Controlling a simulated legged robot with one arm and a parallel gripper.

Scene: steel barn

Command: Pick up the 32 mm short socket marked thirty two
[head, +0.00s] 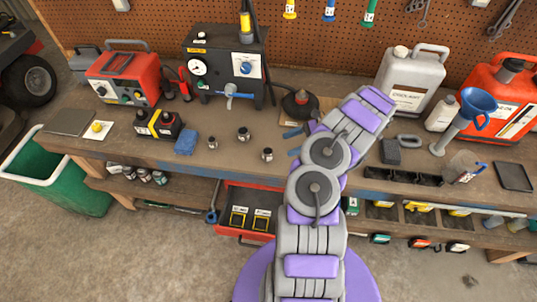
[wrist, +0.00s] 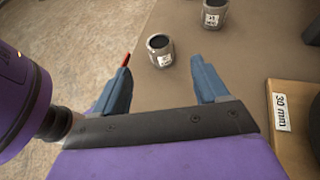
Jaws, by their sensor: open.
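Three small dark grey sockets stand upright on the bench in the head view: a left one (head: 212,142), a middle one (head: 243,134) and a right one (head: 267,154). My gripper (head: 291,142) is open and empty, pointing left, with the right socket closest to it. In the wrist view a near socket (wrist: 160,48) stands just beyond the fingertips, between the lines of my open gripper's blue fingers (wrist: 163,80). A farther socket (wrist: 214,14) stands up and right of it. Both carry white labels whose numbers I cannot read surely.
A wooden board (wrist: 287,95) labelled "30 mm" lies right of my gripper in the wrist view. A blue cloth (head: 186,142) and a black-and-yellow battery (head: 158,124) lie left of the sockets. The bench's front edge is close to the right socket.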

